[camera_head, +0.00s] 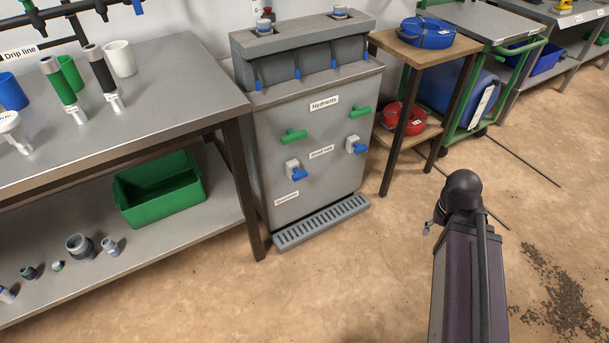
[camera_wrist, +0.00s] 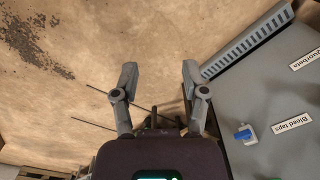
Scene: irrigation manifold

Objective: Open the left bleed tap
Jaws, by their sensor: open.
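The grey hydrant cabinet (camera_head: 330,190) stands in the middle of the head view. Two blue bleed taps sit on white bodies on its front. The left bleed tap (camera_head: 297,170) is lower left of the bleed taps label (camera_head: 321,152); the right bleed tap (camera_head: 356,146) is on the other side. In the wrist view the cabinet appears turned over, and the one blue tap showing appears to be the right one (camera_wrist: 243,134). The left tap is not visible there. My gripper (camera_wrist: 159,68) is open and empty over bare floor, right of the cabinet in the head view.
Two green hydrant handles (camera_head: 294,136) (camera_head: 360,112) sit above the blue taps. A drain grate (camera_head: 322,222) juts out at the cabinet foot. A metal bench (camera_head: 190,105) stands left, a wooden stand (camera_head: 391,155) right. The floor (camera_head: 330,290) in front is clear.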

